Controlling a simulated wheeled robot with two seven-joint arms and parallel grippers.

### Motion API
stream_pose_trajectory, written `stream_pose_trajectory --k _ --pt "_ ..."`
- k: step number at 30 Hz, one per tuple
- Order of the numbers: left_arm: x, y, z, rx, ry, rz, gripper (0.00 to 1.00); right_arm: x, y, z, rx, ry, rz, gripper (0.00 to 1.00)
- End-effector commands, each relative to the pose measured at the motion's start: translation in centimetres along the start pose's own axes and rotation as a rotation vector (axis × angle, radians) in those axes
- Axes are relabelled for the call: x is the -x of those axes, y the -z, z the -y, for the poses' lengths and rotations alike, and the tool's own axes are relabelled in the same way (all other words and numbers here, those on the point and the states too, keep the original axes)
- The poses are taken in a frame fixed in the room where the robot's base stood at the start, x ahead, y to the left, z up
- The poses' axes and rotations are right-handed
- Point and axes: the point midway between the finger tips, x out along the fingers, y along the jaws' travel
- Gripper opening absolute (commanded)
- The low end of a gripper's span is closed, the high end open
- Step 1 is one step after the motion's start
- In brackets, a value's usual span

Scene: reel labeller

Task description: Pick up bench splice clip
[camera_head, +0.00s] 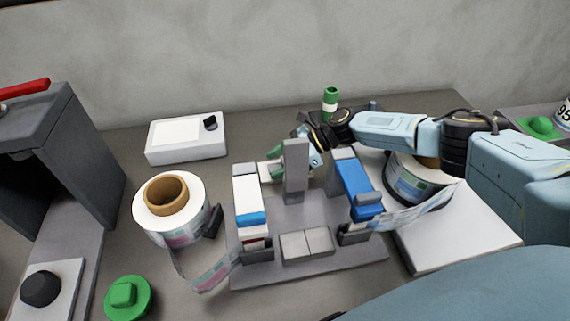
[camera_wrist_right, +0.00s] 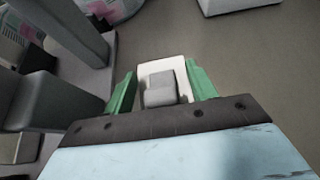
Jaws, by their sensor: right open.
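A small white piece with a grey block on it, which looks like the bench splice clip (camera_wrist_right: 160,88), sits between the two green fingers of my right gripper (camera_wrist_right: 161,85) in the wrist view. The fingers are open, one on each side of it; I cannot tell whether they touch it. In the head view my right gripper (camera_head: 273,163) reaches in from the right, behind the grey upright post (camera_head: 296,170) of the splicing fixture. The post hides part of the gripper there, and I cannot make out the clip clearly. My left gripper is not in view.
The fixture's grey base plate (camera_head: 310,272) carries a white-and-blue block (camera_head: 247,198) and a blue block (camera_head: 357,183). A label reel (camera_head: 148,213) stands left, another (camera_head: 408,182) right under my arm. A white device (camera_head: 186,137) and a green-and-white bottle (camera_head: 330,102) stand behind.

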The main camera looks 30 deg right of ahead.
Motion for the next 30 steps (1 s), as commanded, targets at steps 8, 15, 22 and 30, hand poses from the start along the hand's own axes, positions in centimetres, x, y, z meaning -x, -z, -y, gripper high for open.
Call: stream_pose_trajectory --k 8,15,22,30 --pt "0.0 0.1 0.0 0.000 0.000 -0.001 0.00 0.0 0.0 0.0 0.000 0.000 0.000 0.26" --pt "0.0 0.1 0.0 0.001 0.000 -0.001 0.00 0.1 0.0 0.0 0.000 0.000 0.000 0.09" --pt "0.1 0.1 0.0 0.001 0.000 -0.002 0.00 0.3 -0.3 0.0 0.001 0.000 -0.001 0.09" --pt "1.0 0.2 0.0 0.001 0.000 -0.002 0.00 1.9 -3.3 0.0 0.003 0.001 0.001 0.09"
